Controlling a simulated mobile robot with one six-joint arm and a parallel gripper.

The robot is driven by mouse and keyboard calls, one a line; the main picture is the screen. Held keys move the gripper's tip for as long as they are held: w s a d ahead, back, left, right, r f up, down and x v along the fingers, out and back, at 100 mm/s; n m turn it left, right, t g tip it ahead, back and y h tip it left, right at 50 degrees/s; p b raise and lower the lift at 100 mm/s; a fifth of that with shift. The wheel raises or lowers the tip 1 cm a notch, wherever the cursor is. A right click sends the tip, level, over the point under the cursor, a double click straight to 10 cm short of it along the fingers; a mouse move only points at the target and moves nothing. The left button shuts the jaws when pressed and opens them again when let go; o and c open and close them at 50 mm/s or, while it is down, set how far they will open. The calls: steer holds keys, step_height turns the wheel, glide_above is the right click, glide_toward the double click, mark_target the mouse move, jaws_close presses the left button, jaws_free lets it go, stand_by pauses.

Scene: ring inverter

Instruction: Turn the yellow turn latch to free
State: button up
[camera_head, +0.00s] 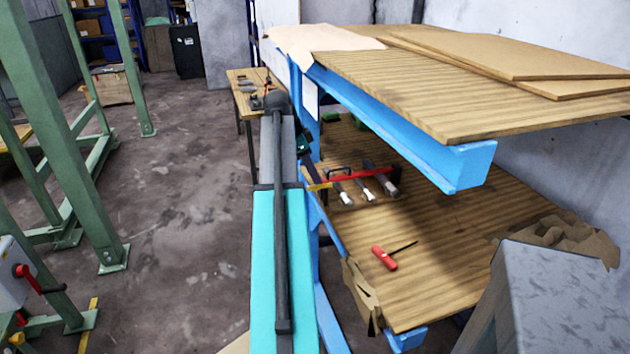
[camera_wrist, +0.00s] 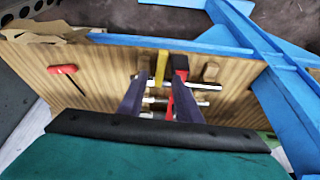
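The yellow latch (camera_head: 318,187) is a short bar at the left end of a long red bar (camera_head: 347,178) on the lower wooden shelf. In the wrist view the yellow latch (camera_wrist: 161,66) stands upright in the picture, just left of a red and black piece (camera_wrist: 180,66). My gripper (camera_wrist: 161,78) is open, with its dark fingers on either side of the yellow latch. I cannot tell whether either finger touches it.
Several silver-ended tools (camera_head: 366,188) lie by the red bar. A red-handled screwdriver (camera_head: 384,257) lies nearer on the shelf (camera_head: 440,255). The blue frame (camera_head: 400,130) and upper wooden top (camera_head: 430,95) overhang it. Open floor (camera_head: 175,220) lies to the left.

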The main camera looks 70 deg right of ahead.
mark_target(320, 185)
steer(key=shift+x, duration=1.75)
jaws_close()
